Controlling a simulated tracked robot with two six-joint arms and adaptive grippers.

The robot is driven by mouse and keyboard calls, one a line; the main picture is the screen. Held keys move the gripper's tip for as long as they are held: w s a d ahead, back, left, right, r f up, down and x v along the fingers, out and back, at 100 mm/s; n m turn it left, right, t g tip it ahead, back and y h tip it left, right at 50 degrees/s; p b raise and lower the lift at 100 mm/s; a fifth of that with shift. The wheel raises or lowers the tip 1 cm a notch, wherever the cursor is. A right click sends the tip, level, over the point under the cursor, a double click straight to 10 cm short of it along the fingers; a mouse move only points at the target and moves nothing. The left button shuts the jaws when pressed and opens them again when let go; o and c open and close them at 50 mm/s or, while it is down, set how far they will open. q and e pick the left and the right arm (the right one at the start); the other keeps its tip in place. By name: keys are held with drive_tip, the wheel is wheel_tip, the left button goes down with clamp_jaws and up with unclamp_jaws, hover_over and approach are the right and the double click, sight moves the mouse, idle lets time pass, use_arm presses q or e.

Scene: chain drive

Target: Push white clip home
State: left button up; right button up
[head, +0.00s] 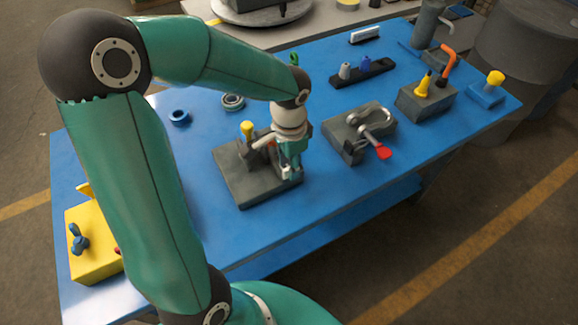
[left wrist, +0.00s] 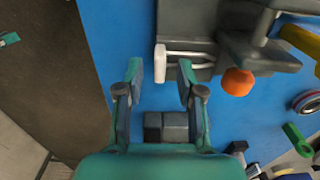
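In the left wrist view a small white clip (left wrist: 160,64) stands at the end of two pale metal rods on a dark grey fixture (left wrist: 185,22). My left gripper (left wrist: 160,78) is open. Its two fingers are spread to either side of the clip's lower end, with blue table showing between them; I cannot tell whether they touch it. In the head view my left gripper (head: 290,170) hangs over the right side of the dark grey fixture (head: 243,190), and the clip is hidden there. My right gripper is not in view.
An orange knob (left wrist: 237,82) sits close right of the gripper in the left wrist view. In the head view a yellow-topped post (head: 247,131) rises from the fixture. A grey block with a red-handled shackle (head: 375,128) stands to the right. The blue table (head: 330,215) is clear in front.

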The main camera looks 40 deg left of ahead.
use_arm(q)
drive_tip(key=shift+f, duration=1.1)
clamp_jaws()
